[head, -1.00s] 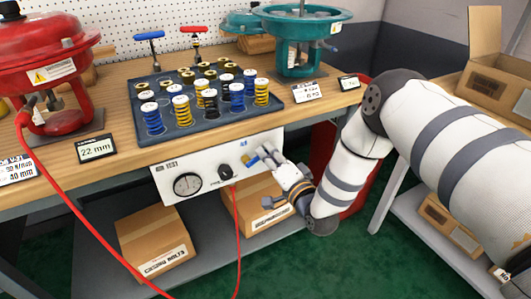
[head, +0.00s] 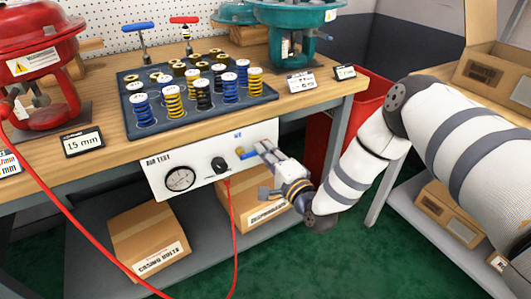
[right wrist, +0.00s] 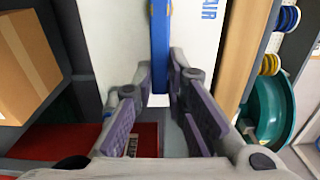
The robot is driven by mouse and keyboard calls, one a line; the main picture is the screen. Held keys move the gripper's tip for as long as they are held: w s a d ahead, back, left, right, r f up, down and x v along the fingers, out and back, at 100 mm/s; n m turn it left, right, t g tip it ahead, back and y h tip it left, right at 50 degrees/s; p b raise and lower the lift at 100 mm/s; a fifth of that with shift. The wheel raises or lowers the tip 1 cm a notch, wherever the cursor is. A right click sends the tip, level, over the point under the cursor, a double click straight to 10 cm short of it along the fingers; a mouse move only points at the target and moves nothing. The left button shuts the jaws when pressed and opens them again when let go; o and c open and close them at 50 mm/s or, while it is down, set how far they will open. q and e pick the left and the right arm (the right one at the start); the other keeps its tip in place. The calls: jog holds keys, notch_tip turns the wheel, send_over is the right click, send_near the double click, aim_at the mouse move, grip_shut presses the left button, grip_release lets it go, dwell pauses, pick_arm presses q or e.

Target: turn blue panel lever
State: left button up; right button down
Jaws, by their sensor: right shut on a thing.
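The blue panel lever (head: 250,155) is on the right part of the white air test panel (head: 205,190), under a blue AIR label. A small yellow part shows at its left end. In the right wrist view the lever (right wrist: 160,45) runs from the top edge down between the fingers. My right gripper (head: 263,149) is shut on the lever, with a finger on each side of it; it also shows in the right wrist view (right wrist: 161,73). The fingers partly hide the lever in the head view. My left gripper is not in view.
The panel hangs below the wooden bench front, with a gauge (head: 180,179) and a black knob (head: 220,164). A red hose (head: 231,225) hangs from it. Cardboard boxes (head: 150,236) stand on the shelf below. A spring tray (head: 195,115) is on the bench. A red bin (head: 330,140) stands behind my right arm.

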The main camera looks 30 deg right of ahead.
jog(key=shift+a+f, duration=0.1)
jog(key=c, duration=1.6)
grip_release()
jog(key=s, duration=1.2)
jog(key=shift+d, duration=0.25)
